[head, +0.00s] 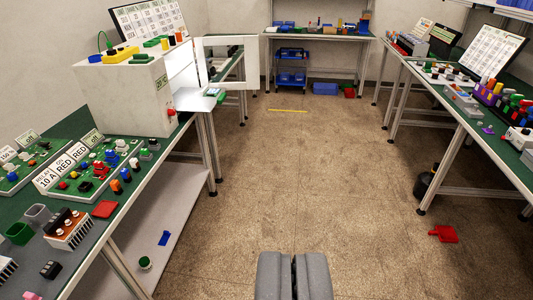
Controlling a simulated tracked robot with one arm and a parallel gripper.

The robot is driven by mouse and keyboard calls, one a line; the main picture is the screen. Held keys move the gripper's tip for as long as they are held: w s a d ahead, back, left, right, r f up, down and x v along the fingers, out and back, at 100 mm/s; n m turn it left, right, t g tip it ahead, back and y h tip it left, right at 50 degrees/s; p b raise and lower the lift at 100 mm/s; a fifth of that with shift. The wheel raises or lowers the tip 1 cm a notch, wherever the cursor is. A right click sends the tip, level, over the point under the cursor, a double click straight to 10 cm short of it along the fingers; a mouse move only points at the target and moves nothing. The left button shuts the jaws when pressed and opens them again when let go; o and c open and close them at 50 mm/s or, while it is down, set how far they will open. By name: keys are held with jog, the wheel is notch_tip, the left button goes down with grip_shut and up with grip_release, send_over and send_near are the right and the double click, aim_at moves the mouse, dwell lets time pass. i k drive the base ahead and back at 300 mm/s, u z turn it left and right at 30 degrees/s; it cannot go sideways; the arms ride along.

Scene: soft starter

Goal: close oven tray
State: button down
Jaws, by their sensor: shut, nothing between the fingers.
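The oven (125,92) is a pale box on the left workbench, with small coloured items on its top and a red knob on its front side. Its white-framed door (233,62) stands open, swung out to the right over the aisle. A white tray (196,99) sticks out of the oven opening, below the door, with a small green item on it. The inside of the oven is mostly hidden. My gripper (293,262) is at the bottom middle, shut and empty, over the floor and well apart from the oven and tray.
The left bench (135,172) holds several boards, labels and small parts. The right bench (470,115) carries more parts. A far table (318,35) has a blue-bin cart (291,70) under it. A red piece (443,233) lies on the floor at right. The middle aisle is clear.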

aim_at(189, 99)
jog(key=u, duration=0.1)
jog(key=i, duration=1.3)
jog(key=u, duration=0.2)
jog(key=i, duration=2.1)
jog(key=u, duration=0.15)
